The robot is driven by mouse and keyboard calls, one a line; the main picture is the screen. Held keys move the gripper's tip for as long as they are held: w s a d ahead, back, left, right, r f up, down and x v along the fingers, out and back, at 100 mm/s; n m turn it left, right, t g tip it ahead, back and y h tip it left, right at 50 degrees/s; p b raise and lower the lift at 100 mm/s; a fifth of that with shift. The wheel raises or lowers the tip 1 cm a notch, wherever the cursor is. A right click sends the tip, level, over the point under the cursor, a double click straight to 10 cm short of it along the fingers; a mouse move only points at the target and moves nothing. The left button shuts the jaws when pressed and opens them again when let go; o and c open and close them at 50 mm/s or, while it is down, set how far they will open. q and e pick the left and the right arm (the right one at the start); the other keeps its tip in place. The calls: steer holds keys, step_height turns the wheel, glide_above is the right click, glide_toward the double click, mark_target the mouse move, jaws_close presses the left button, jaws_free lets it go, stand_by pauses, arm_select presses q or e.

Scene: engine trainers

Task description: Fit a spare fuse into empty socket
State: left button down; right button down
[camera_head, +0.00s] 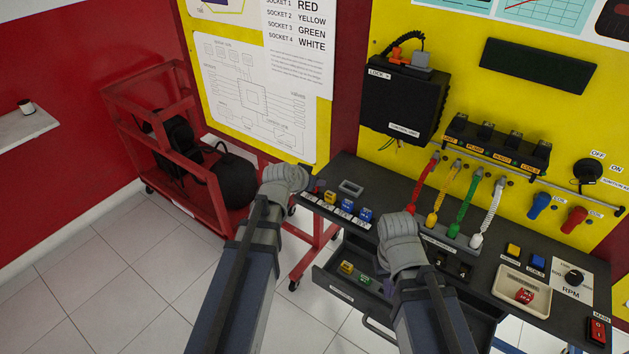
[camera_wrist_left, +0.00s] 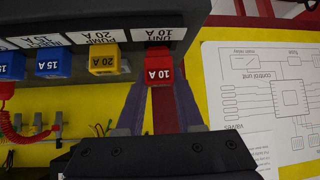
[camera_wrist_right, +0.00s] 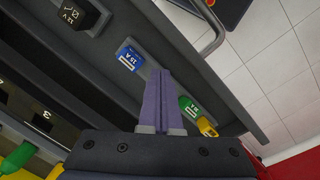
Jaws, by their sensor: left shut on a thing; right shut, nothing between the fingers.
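My left gripper (camera_wrist_left: 160,95) is shut on a red 10 A fuse (camera_wrist_left: 158,63) at the end of the fuse row, under a 10 A label. How deep the fuse sits in its socket I cannot tell. A yellow 20 A fuse (camera_wrist_left: 103,60) and blue 15 A fuses (camera_wrist_left: 53,63) stand beside it; in the head view this row is on the bench's left edge. My right gripper (camera_wrist_right: 160,75) is shut and empty over the open drawer (camera_head: 330,277), between a blue 15 A fuse (camera_wrist_right: 128,56) and a green fuse (camera_wrist_right: 190,107). A yellow fuse (camera_wrist_right: 207,127) lies beyond the green one.
A cream tray (camera_head: 505,290) on the bench's right holds a red fuse (camera_head: 524,295). Coloured coiled leads (camera_head: 465,203) rise from the bench behind my right gripper. A black control unit (camera_head: 402,105) hangs on the yellow board. A red cart (camera_head: 165,150) stands at the left.

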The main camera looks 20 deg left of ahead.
arm_select(q)
steer(key=shift+f+b, duration=0.75)
steer(key=shift+f, duration=0.05)
arm_select(e)
steer(key=shift+f, duration=0.75)
arm_select(q)
steer(key=c, duration=0.8)
jaws_free()
steer(key=shift+s+r, duration=0.1)
steer(key=shift+r, duration=0.05)
arm_select(e)
steer(key=shift+r, duration=0.15)
arm_select(q)
steer(key=shift+w+r+p+v, duration=0.1)
steer(key=shift+r+p+v, duration=0.05)
steer(key=shift+p+v, duration=1)
steer(key=shift+w+r+p+v, duration=0.15)
steer(key=shift+p+v, duration=0.75)
steer(key=shift+v, duration=0.45)
arm_select(e)
steer(key=shift+r, duration=1.9)
arm_select(q)
step_height(320, 180, up, 4)
steer(key=p, duration=0.3)
steer(key=shift+f+p, duration=0.2)
steer(key=shift+p, duration=0.15)
arm_select(e)
step_height(320, 180, up, 4)
steer(key=shift+f, duration=0.2)
